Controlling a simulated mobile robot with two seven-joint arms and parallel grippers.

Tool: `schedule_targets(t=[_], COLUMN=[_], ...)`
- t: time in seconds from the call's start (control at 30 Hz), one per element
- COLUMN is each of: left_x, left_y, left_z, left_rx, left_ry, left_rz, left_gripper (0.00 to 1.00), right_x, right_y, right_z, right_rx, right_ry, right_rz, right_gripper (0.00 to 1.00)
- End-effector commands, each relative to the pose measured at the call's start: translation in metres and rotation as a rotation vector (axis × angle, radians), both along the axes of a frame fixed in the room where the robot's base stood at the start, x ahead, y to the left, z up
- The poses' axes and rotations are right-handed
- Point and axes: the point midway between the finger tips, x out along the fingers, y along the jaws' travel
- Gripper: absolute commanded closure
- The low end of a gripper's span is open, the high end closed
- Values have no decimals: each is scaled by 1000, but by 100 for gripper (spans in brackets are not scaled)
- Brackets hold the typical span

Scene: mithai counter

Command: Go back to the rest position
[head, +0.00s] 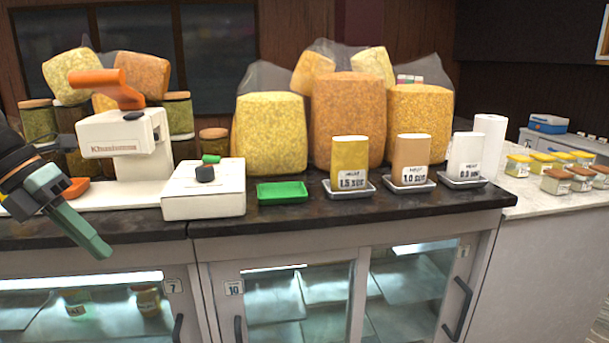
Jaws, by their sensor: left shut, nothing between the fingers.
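My left gripper (98,246) reaches in from the left edge of the head view. Its grey-green fingers point down and to the right, in front of the dark counter edge. They are shut and hold nothing. The gripper is apart from the white machine with the orange handle (125,135) behind it and left of the white box (205,190). My right gripper is not in view.
The dark counter (290,218) carries a green tray (283,193) and three labelled blocks on small trays, the yellow one (350,162) leftmost. Large snack bags (270,135) stand behind. Glass-fronted cabinets with handles (457,308) lie below. Small jars (518,165) stand at right.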

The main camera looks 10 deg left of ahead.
Motion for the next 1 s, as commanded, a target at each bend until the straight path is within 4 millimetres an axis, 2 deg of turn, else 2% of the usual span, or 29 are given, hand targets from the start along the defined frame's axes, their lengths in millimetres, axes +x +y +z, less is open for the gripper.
schedule_targets(t=[0.03,0.3,0.53,0.77,0.87,1.0], left_x=[4,23,22,-2,-20,-51], left_y=[4,18,23,12,-2,-34], left_z=[-21,-119,-209,-306,-349,-404], left_rx=[-94,-545,-864,-1107,-1184,-1261], left_ry=[-6,-51,-23,81,156,292], left_rz=[47,387,767,1202,1400,1682], left_gripper=[100,100,100,100,100,100], right_x=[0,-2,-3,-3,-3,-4], right_y=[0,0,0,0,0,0], right_z=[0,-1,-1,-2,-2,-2], right_rx=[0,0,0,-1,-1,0], right_ry=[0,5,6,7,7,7], right_rz=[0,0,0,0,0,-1], right_gripper=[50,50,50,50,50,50])
